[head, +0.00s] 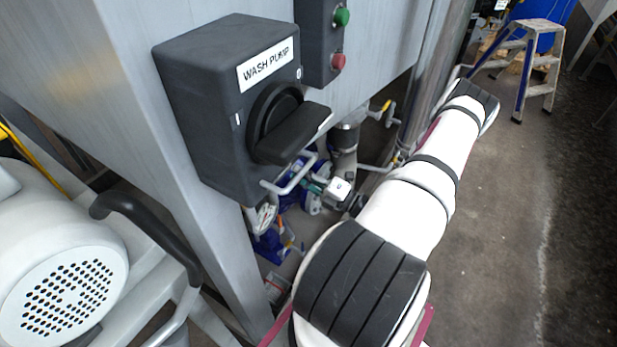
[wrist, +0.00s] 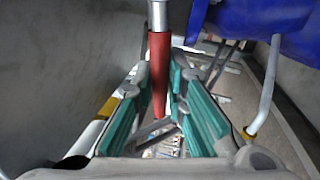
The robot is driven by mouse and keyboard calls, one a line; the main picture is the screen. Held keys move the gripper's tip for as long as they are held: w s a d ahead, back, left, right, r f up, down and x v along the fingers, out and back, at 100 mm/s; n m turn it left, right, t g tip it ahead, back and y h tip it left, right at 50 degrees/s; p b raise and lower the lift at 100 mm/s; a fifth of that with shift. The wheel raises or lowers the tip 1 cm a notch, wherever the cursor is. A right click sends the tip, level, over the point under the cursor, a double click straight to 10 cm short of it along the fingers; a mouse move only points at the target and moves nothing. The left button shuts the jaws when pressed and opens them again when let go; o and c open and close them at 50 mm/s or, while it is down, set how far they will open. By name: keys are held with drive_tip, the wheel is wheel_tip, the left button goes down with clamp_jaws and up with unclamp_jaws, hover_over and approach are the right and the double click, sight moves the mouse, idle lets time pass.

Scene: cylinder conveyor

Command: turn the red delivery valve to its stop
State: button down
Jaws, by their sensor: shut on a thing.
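The red delivery valve's handle (wrist: 160,85) shows in the wrist view as an upright red grip on a grey metal stem. My gripper (wrist: 161,72) has its two teal-padded fingers on either side of the red grip and is shut on it. The lower end of the grip shows between the pads. The valve body is not visible in the wrist view. In the head view my arm reaches away to the upper right, and I cannot make out the gripper or the red handle there.
A dark wash pump switch box (head: 225,110) and a panel with green and red buttons (head: 320,40) are left of my arm. Pipes and valves (head: 310,185) lie below. A step ladder (head: 530,60) stands far right; floor right of my arm is clear. Blue material (wrist: 275,20) hangs beside the gripper.

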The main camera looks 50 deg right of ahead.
drive_tip(key=shift+r+m+h+p, duration=0.4)
drive_tip(key=shift+r+m, duration=0.2)
drive_tip(key=shift+m, duration=0.5)
drive_tip(key=c, duration=1.6)
unclamp_jaws()
drive_tip(key=shift+s, duration=0.1)
drive_tip(key=s, duration=0.3)
drive_tip(key=s+f, duration=0.1)
drive_tip(key=s, duration=0.3)
drive_tip(key=s+d+f, duration=0.1)
drive_tip(key=s, duration=0.3)
drive_tip(key=shift+s+f, duration=0.2)
drive_tip(key=shift+s, duration=0.05)
